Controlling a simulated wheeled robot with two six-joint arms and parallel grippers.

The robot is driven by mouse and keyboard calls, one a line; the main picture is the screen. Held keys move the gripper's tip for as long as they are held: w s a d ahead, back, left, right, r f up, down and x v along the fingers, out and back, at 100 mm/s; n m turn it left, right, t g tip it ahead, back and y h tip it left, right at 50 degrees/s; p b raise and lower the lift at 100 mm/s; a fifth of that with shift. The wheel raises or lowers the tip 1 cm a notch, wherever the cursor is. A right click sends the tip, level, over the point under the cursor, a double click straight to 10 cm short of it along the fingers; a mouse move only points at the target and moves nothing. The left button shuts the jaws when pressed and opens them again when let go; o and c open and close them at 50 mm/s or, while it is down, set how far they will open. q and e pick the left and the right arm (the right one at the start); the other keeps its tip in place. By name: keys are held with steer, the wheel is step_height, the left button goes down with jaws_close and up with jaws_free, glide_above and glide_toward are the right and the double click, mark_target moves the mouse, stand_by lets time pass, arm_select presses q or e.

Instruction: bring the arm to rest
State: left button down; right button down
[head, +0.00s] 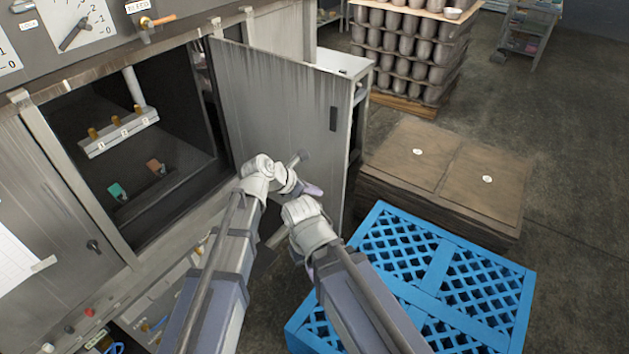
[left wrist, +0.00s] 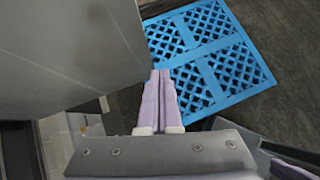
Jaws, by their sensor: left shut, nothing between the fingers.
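My left gripper (head: 313,190) is in front of the open grey door (head: 285,110) in the head view, with its purple fingertips pointing right. In the left wrist view the left gripper (left wrist: 160,74) has its two purple fingers together with nothing between them. The grey panel at left there overlaps the view near the fingers; I cannot tell the gap. My right arm comes up from the bottom beside the left one. A small purple part of my right gripper (head: 309,272) shows below its wrist, mostly hidden, so its jaws are unclear.
A blue slatted pallet (head: 431,282) lies at lower right and also shows in the left wrist view (left wrist: 205,50). Behind it is a brown stack (head: 440,170). The open cabinet (head: 130,150) at left holds a white rail (head: 120,133). Floor at far right is clear.

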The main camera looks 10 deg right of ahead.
arm_select(q)
steer(key=s+a+f+m+g+y, duration=0.1)
steer(key=s+a+f+m+y, duration=0.15)
steer(key=s+a+m, duration=0.45)
steer(key=s+a+f+m+g+y, duration=0.1)
steer(key=s+a+f+m+y, duration=0.2)
steer(key=a+m, duration=0.65)
steer(key=s+a+f+m+g+y, duration=0.1)
steer(key=s+a+m+g+y, duration=0.1)
steer(key=s+a+m, duration=0.55)
steer(key=s+d+f+m+y+b, duration=0.1)
steer(key=s+d+f+m+b, duration=0.2)
steer(key=d+f+b, duration=0.6)
steer(key=shift+s+f+m+g+b, duration=0.3)
steer(key=shift+s+f+b, duration=0.35)
steer(key=shift+f+b, duration=0.35)
